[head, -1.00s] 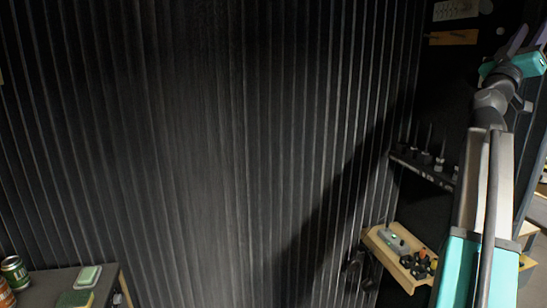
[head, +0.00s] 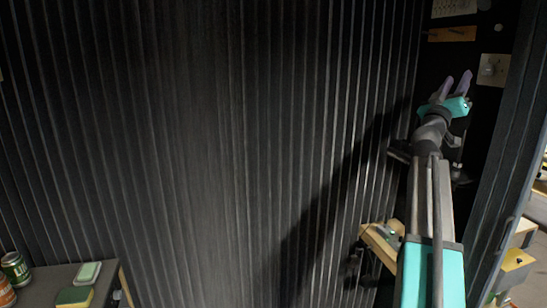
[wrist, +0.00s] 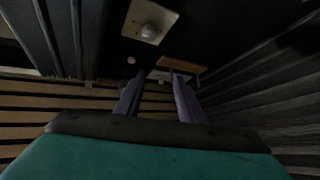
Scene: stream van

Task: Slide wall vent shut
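The likely wall vent is a pale panel with small dark slots (head: 453,7), cut off by the top edge of the head view. A pale plate behind the fingertips in the wrist view (wrist: 160,75) may be the same panel. I cannot tell how far its slide is open. My gripper (head: 457,78) is raised in front of the dark wall, below and apart from the panel. In the wrist view my gripper (wrist: 158,83) has its two purple fingers spread, with nothing between them.
A wooden peg rail (head: 452,35) sits under the panel. A plate with a round knob (head: 493,69) is right of my gripper. A wooden tray (head: 381,243) is partly hidden by my arm. A table with cans (head: 60,283) stands at lower left.

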